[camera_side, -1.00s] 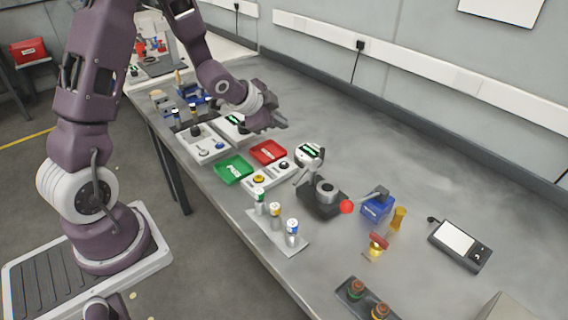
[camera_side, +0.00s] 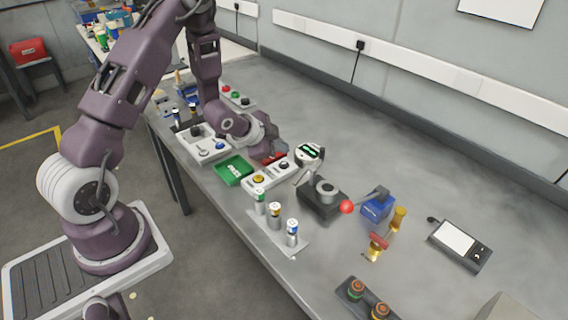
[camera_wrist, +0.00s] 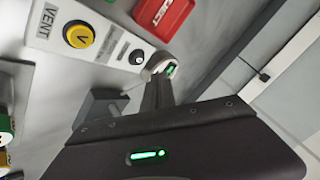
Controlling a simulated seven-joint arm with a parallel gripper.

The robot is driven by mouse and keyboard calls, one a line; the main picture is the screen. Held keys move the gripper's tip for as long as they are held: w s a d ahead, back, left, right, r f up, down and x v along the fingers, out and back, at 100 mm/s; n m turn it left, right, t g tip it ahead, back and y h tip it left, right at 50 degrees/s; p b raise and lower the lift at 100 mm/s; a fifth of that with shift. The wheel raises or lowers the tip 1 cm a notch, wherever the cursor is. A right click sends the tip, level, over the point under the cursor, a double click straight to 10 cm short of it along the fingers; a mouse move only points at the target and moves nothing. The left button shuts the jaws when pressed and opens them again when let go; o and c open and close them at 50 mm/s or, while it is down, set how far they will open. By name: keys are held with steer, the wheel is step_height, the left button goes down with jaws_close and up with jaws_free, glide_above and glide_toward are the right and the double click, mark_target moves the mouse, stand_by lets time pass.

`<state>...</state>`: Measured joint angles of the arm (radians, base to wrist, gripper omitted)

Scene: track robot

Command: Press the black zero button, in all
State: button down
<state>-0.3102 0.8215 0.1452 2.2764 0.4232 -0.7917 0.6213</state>
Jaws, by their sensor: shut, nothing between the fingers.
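A white two-button panel (camera_side: 270,174) lies on the bench with a yellow button (camera_side: 259,180) and a small black button (camera_side: 284,165). In the wrist view the panel reads VENT beside the yellow button (camera_wrist: 79,35); the dark button (camera_wrist: 137,57) sits at its other end, its label too small to read. In the wrist view my closed fingers (camera_wrist: 157,90) point toward the dial gauge (camera_wrist: 160,66), close to the dark button. I cannot tell the height gap.
A dial gauge (camera_side: 309,152) stands on a dark stand (camera_side: 322,199) right of the panel. A red tray (camera_side: 268,157), partly hidden, and a green tray (camera_side: 234,170) lie close by. Another panel (camera_side: 238,97) has red, green and black buttons. The bench's back right is clear.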

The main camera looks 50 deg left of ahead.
mark_target(282, 165)
steer(key=shift+f, duration=1.15)
steer(key=shift+f, duration=0.1)
stand_by(1.1)
steer(key=shift+f, duration=0.3)
steer(key=shift+f, duration=0.4)
stand_by(0.5)
steer(key=shift+r, duration=0.8)
steer(key=shift+r, duration=2.5)
